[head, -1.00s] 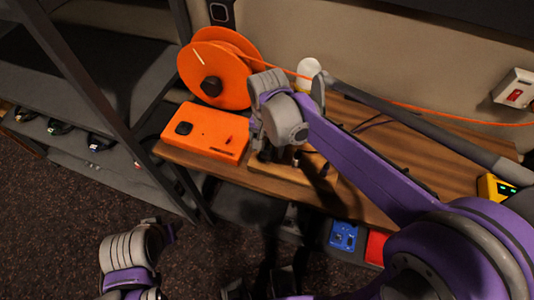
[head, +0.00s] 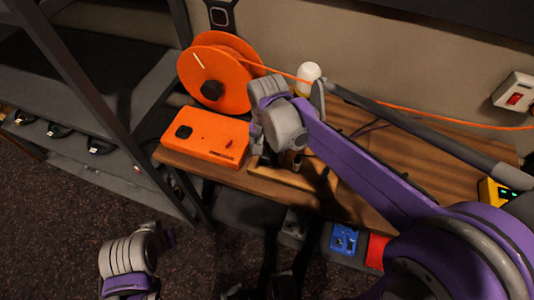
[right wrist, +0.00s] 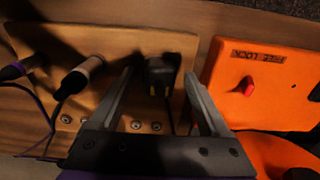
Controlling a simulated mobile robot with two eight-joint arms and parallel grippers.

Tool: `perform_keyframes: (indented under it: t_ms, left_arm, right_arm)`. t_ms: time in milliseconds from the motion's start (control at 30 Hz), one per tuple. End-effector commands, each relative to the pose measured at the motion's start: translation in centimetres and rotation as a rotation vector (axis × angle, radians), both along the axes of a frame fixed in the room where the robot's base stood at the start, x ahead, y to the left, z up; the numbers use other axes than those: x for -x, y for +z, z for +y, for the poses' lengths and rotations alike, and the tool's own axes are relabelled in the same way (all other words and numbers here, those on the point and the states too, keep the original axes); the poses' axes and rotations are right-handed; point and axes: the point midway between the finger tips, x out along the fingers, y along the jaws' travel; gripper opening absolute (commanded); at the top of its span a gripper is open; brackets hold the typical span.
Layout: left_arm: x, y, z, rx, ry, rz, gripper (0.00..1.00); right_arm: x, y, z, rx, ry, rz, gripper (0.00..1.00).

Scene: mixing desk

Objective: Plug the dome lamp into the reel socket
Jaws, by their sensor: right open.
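The dome lamp, a pale rounded lamp (head: 309,73), stands at the back of the desk behind my right arm. The orange cable reel (head: 213,72) stands upright at the desk's left end, with a black part at its hub. My right gripper (right wrist: 160,85) is open, its fingers on either side of a black plug (right wrist: 159,72) at a wooden board (right wrist: 120,45). The plug is between the fingers without visible gripping. In the head view the right wrist hides most of this. My left arm shows low at the left; its finger state is unclear.
An orange box (head: 205,137) with a black knob lies in front of the reel; its red switch (right wrist: 247,87) shows beside the right finger. Other plugs (right wrist: 83,74) with cables sit on the board.

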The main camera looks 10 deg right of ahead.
Motion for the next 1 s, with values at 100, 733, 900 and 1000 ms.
perform_keyframes:
  t_ms: [100, 733, 900, 1000]
  left_arm:
    - [-0.01, 0.03, 0.0, 0.0, 0.0, 0.0, 0.5]
    - [-0.01, 0.03, 0.0, 0.0, 0.0, 0.0, 0.5]
    - [0.0, 0.02, 0.0, 0.0, 0.0, 0.0, 0.5]
    - [-0.02, 0.08, 0.0, 0.0, 0.0, 0.0, 0.5]
  right_arm:
    - [0.0, 0.0, 0.0, 0.0, 0.0, 0.0, 0.8]
    - [0.0, 0.0, 0.0, 0.0, 0.0, 0.0, 0.0]
    - [0.0, 0.0, 0.0, 0.0, 0.0, 0.0, 0.0]
    - [0.0, 0.07, 0.0, 0.0, 0.0, 0.0, 0.0]
